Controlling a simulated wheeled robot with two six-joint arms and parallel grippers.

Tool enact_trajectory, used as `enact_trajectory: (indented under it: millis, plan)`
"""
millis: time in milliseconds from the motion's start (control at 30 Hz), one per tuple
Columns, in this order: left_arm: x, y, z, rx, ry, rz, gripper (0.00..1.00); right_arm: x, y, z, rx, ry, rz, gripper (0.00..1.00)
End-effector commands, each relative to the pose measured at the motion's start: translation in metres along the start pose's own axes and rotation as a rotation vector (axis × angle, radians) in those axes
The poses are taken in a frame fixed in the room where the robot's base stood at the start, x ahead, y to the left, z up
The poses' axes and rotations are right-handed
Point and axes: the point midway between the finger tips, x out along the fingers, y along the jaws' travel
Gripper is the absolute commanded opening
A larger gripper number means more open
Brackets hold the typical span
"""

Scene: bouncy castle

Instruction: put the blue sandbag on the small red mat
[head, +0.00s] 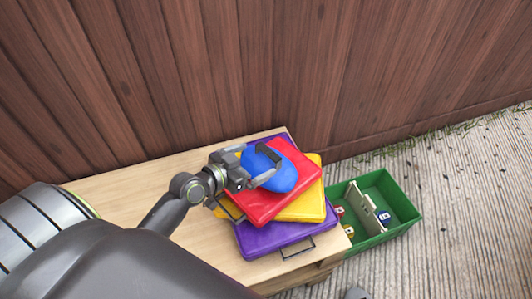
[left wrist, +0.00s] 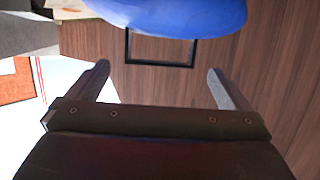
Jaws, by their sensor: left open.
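The blue sandbag (head: 285,179) is a rounded bag lying over the upper left part of the small red mat (head: 268,208). The red mat tops a stack with a yellow mat (head: 306,208) and a purple mat (head: 270,238) below it. My left gripper (head: 266,168) is open at the sandbag's left side, with its fingers partly in front of it. In the left wrist view the blue sandbag (left wrist: 190,14) shows beyond the spread, empty fingers (left wrist: 160,82). The sandbag's underside is hidden. My right gripper is not in view.
The stack stands on a light wooden table (head: 130,188) against a brown plank fence (head: 240,70). A green divided crate (head: 405,205) with small items stands to its right. A black handle (left wrist: 160,48) shows below the sandbag in the wrist view. Table room is clear left of the stack.

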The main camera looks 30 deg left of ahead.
Motion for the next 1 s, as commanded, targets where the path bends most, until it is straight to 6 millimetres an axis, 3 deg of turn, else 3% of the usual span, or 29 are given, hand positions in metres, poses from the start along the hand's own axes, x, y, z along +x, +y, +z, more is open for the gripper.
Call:
enact_trajectory:
  millis: [100,300,1000]
  plan:
    - [-0.021,0.000,0.000,0.003,-0.003,0.000,1.00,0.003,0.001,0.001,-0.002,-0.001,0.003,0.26]
    - [-0.038,0.000,0.000,0.001,-0.001,0.001,1.00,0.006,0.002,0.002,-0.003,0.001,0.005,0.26]
    - [-0.042,0.000,-0.004,0.000,0.000,0.001,1.00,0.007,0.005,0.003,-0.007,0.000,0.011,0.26]
